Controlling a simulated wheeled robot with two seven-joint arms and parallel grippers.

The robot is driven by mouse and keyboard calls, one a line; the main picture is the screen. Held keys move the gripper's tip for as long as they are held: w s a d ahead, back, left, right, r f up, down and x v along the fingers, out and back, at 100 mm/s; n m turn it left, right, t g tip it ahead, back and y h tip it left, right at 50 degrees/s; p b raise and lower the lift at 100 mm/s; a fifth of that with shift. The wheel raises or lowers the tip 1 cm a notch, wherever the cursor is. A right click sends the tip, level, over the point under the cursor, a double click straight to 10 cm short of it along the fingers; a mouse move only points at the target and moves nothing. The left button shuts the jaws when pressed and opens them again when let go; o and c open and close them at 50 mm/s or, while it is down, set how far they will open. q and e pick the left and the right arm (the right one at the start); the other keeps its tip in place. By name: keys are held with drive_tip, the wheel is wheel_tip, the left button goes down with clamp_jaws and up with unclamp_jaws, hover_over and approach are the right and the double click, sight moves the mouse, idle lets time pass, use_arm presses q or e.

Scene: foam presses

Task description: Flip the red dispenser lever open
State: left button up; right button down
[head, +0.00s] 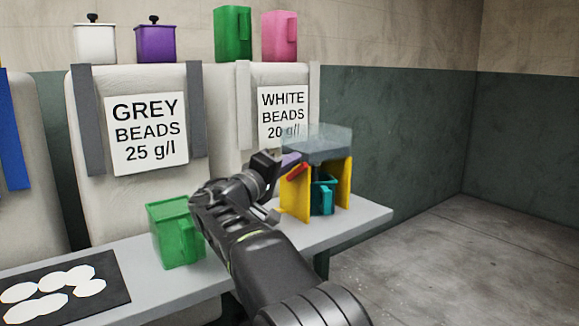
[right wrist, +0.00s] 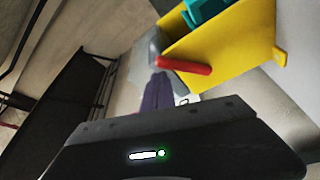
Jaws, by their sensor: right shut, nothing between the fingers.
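The dispenser has yellow side panels (head: 343,182) and a grey, partly see-through top (head: 318,147). It stands at the right end of the grey shelf. Its red lever (head: 298,170) sticks out at the front left, just under the top. My right gripper (head: 290,159) is shut and empty, its purplish fingertips close to the lever. In the right wrist view the red lever (right wrist: 184,64) lies just beyond the fingertips (right wrist: 158,92), beside the yellow panel (right wrist: 225,45). I cannot tell whether they touch. My left gripper is not in view.
A teal container (head: 323,196) stands inside the dispenser. A green jug (head: 176,235) stands on the shelf (head: 362,217) left of my arm, and a black mat with white discs (head: 72,302) lies further left. Several coloured containers stand above the bead bags. Floor at right is clear.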

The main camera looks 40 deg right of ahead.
drive_tip(key=v, duration=0.8)
drive_tip(key=shift+d, duration=0.1)
idle(0.4)
